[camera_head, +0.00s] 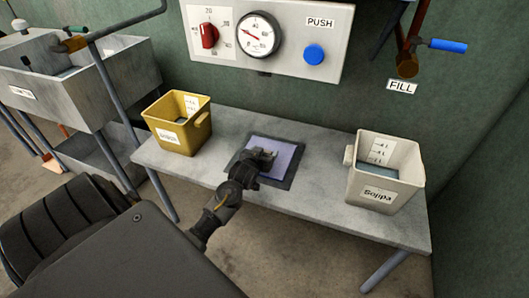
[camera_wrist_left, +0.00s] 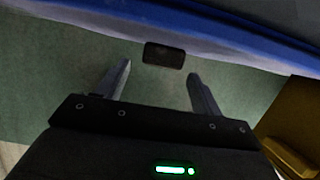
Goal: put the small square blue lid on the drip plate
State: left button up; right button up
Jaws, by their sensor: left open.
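The small square blue lid (camera_head: 286,156) lies flat over the dark drip plate (camera_head: 290,181) in the middle of the metal table, with a dark rim of plate showing around it. In the left wrist view the blue lid (camera_wrist_left: 225,35) fills the top edge, and its dark handle (camera_wrist_left: 164,55) stands out from it. My left gripper (camera_head: 262,155) is just over the lid in the head view. In the wrist view its two fingers (camera_wrist_left: 160,70) are spread, with the handle just beyond and between the tips. The fingers appear clear of the handle. My right gripper is not seen.
A yellow bin (camera_head: 182,136) stands to the left on the table (camera_head: 330,205), and a white bin (camera_head: 388,176) to the right. A wall panel (camera_head: 335,45) with a red knob, gauge and blue button is behind. A sink (camera_head: 85,85) is at the far left.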

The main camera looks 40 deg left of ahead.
pick_arm(q)
jog(key=shift+r, duration=0.2)
jog(key=p+v, duration=0.2)
jog(key=v, duration=1)
jog(key=shift+r, duration=0.45)
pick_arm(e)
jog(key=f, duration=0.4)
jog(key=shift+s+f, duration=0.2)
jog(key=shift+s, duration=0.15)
